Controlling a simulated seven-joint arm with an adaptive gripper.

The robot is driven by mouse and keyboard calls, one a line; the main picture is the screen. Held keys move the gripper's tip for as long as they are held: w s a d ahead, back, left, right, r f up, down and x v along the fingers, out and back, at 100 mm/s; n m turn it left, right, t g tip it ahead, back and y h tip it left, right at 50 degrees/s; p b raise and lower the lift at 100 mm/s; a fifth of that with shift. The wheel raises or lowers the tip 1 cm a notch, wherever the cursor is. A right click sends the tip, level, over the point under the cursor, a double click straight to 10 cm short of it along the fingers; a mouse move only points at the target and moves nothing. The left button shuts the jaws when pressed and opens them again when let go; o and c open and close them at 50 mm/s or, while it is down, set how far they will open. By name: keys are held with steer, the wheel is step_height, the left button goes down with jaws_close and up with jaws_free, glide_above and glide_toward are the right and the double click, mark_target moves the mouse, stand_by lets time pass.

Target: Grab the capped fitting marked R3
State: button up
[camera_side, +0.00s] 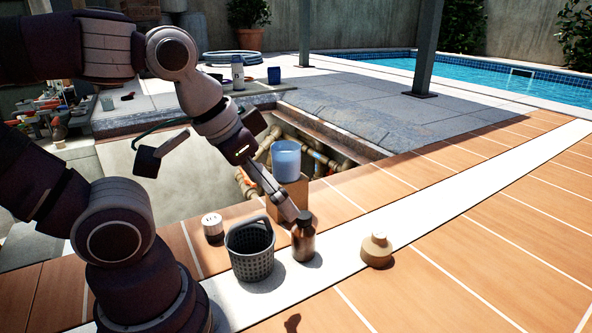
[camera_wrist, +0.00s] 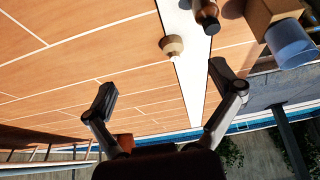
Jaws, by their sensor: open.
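A brown bottle (camera_side: 304,243) and a grey perforated basket (camera_side: 250,262) stand close together. A blue tub (camera_side: 286,157) sits on a brown box (camera_side: 290,194) beside the open pit with pipes. The tiled deck right of the tan fitting is clear.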

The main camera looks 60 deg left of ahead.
mark_target(212, 219)
steer(key=shift+c, duration=1.4)
steer(key=w+a+f+n+g, duration=0.1)
steer(key=a+n, duration=0.2)
steer(key=a+n+g, duration=0.1)
steer(key=a+n, duration=0.2)
steer(key=a, duration=0.1)
steer(key=w+a+f+n+g+y, duration=0.1)
steer(key=a+n, duration=0.2)
steer(key=n, duration=0.1)
steer(key=shift+w+a+f, duration=0.35)
steer(key=shift+a, duration=0.05)
steer(key=s+a+f+n+g, duration=0.1)
steer(key=s+a+f+n, duration=0.1)
steer(key=a+f+n, duration=0.1)
steer(key=s+a+f+n+g, duration=0.1)
steer(key=s+a+f+n, duration=0.1)
steer(key=a+n, duration=0.2)
steer(key=s+a+f+n+h, duration=0.1)
steer(key=s+a+f+n, duration=0.1)
steer(key=a, duration=0.3)
steer(key=shift+s+a+f+n+g, duration=0.15)
steer(key=shift+f+n+g, duration=0.25)
steer(key=shift+f+n, duration=0.35)
step_height(212, 219, down, 10)
steer(key=shift+r, duration=0.15)
